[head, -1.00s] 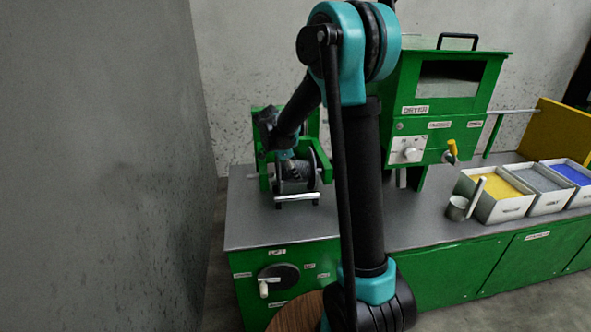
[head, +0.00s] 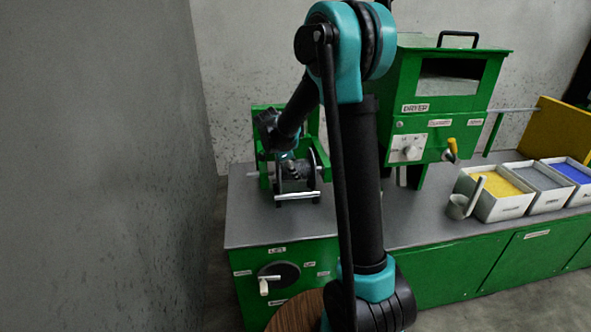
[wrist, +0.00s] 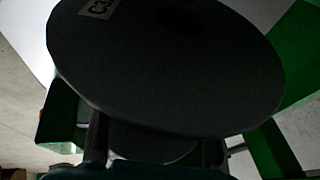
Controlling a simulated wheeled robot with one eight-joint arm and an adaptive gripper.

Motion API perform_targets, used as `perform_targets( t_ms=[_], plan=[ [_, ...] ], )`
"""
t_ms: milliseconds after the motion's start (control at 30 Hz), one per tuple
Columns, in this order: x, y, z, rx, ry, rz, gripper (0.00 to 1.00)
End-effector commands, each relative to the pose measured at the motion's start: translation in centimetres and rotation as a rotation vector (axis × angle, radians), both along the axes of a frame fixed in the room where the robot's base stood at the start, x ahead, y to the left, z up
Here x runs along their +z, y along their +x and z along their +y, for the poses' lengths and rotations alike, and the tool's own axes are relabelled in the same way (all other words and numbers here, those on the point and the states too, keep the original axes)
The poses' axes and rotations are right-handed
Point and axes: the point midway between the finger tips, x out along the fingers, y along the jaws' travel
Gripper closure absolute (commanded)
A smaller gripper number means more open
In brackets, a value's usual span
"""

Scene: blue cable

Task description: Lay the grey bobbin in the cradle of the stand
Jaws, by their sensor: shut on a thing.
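The grey bobbin (head: 294,184) is at the green stand (head: 262,122) on the left end of the bench, low between the stand's arms. My gripper (head: 289,164) is above it and shut on it. In the wrist view the bobbin's dark round flange (wrist: 170,75) fills most of the picture, with a label partly readable as "C3". My gripper's fingers (wrist: 153,148) show below it, on both sides of the bobbin's core. The cradle's contact with the bobbin is hidden, so I cannot tell whether it rests there.
A crank (head: 265,287) is on the bench front below the stand. A green dryer (head: 447,100) stands to the right of my arm. Trays of yellow (head: 500,208), grey and blue material and a metal scoop (head: 457,207) are at the right. A wall is close at left.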

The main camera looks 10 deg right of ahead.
Motion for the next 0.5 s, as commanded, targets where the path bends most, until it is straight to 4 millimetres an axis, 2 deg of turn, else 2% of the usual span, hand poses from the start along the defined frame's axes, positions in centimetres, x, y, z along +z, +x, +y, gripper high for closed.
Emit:
perform_targets(
  t_ms=[333, 367, 500],
  plan=[
    [-0.15, 0.01, -0.01, 0.000, 0.000, 0.000, 1.00],
    [-0.15, 0.01, -0.01, 0.000, 0.000, 0.000, 0.46],
    [-0.16, 0.00, -0.01, 0.000, 0.000, 0.000, 0.29]
  ],
)
